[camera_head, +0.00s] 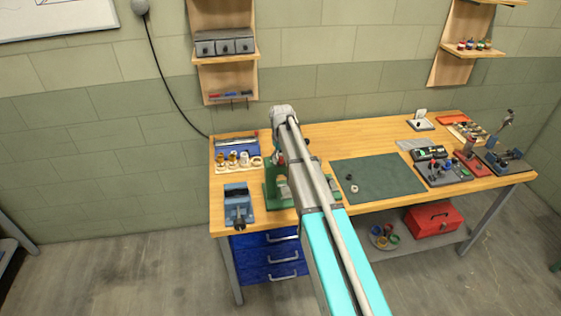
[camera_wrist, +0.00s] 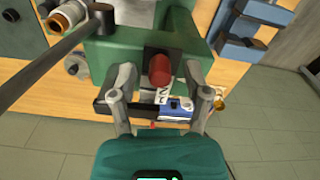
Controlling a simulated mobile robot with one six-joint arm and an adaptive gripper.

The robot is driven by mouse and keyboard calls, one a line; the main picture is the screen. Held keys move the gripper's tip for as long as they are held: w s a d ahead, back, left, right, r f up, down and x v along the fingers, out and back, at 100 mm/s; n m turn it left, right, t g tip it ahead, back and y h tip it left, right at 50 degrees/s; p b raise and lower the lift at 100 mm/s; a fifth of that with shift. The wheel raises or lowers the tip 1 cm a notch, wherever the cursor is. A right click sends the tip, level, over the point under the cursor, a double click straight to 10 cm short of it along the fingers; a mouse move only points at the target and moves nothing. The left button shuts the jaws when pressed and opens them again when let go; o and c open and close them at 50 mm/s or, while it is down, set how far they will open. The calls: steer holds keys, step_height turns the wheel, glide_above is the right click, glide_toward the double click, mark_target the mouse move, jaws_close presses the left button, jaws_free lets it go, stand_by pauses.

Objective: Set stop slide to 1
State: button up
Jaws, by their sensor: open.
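A green bench machine (camera_wrist: 117,52) fills the upper middle of the wrist view, with a red knob (camera_wrist: 160,70) facing me. Below the knob is a small white plate with dark marks (camera_wrist: 162,96). Beside it is a dark bar with a blue part (camera_wrist: 175,110); I cannot tell which piece is the stop slide or what its setting reads. My gripper (camera_wrist: 162,87) is open, its two grey fingers on either side of the knob, with no clear contact. In the head view the green machine (camera_head: 271,192) stands on the bench, partly hidden by my arm.
On the wooden bench (camera_head: 330,138), a blue vise (camera_head: 238,204) and a rack of brass parts (camera_head: 237,163) stand left of the machine. A dark green mat (camera_head: 385,178) lies to the right, mostly clear. Several fixtures crowd the bench's right end.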

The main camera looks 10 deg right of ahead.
stand_by(0.3)
jaws_close()
steer(key=s, duration=0.4)
steer(key=shift+f, duration=0.1)
stand_by(0.4)
jaws_free()
steer(key=s+f+m+b, duration=0.1)
steer(key=s+f+b, duration=0.2)
steer(key=s, duration=0.9)
steer(key=s+f+m+b, duration=0.1)
steer(key=s+f+b, duration=0.3)
steer(key=s, duration=0.9)
steer(key=shift+s+a+f+m, duration=0.15)
steer(key=shift+a+m, duration=0.05)
steer(key=shift+m, duration=0.1)
